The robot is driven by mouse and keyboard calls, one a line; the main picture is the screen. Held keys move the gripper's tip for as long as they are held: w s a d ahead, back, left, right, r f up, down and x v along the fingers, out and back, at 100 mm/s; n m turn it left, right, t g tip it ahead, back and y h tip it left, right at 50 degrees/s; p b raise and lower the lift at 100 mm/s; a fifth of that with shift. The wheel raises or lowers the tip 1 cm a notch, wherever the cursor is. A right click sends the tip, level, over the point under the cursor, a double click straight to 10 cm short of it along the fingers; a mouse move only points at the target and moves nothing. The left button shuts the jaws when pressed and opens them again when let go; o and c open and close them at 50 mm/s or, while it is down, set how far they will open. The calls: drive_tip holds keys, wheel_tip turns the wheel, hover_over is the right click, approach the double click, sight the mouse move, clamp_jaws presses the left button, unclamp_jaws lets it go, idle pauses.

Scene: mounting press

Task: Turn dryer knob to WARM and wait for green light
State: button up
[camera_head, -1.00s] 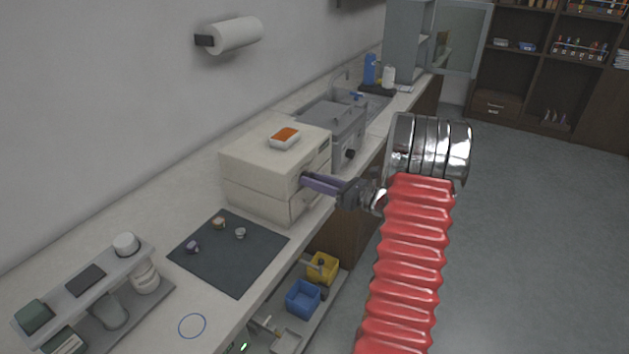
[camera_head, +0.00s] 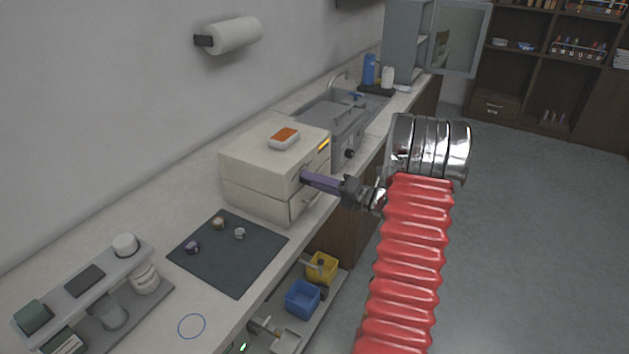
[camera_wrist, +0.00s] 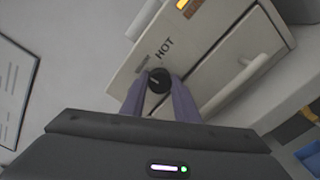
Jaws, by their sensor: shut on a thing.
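The dryer (camera_head: 262,172) is a cream box with drawers on the counter. In the wrist view its front (camera_wrist: 208,65) carries a black round knob (camera_wrist: 158,80) with a pale pointer mark. The word HOT is readable above the knob; a smaller label beside it is too blurred to read. An indicator (camera_head: 323,145) on the dryer's front is lit amber, and its edge shows in the wrist view (camera_wrist: 182,4). My gripper (camera_head: 305,178) reaches the dryer's front from the right. In the wrist view its two purple fingers are shut on the knob, one on each side.
A white dish with orange contents (camera_head: 284,138) sits on the dryer. A dark mat (camera_head: 228,262) with several small pieces lies in front on the counter. A grey machine (camera_head: 345,130) and a sink stand behind. Blue (camera_head: 302,300) and yellow bins sit below.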

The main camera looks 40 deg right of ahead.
drive_tip(key=shift+d+m, duration=0.3)
drive_tip(key=shift+m, duration=0.1)
drive_tip(key=o, duration=1.1)
drive_tip(key=shift+a, duration=0.15)
drive_tip(key=v, duration=1.4)
drive_tip(key=shift+a, duration=0.1)
drive_tip(key=shift+n, duration=0.3)
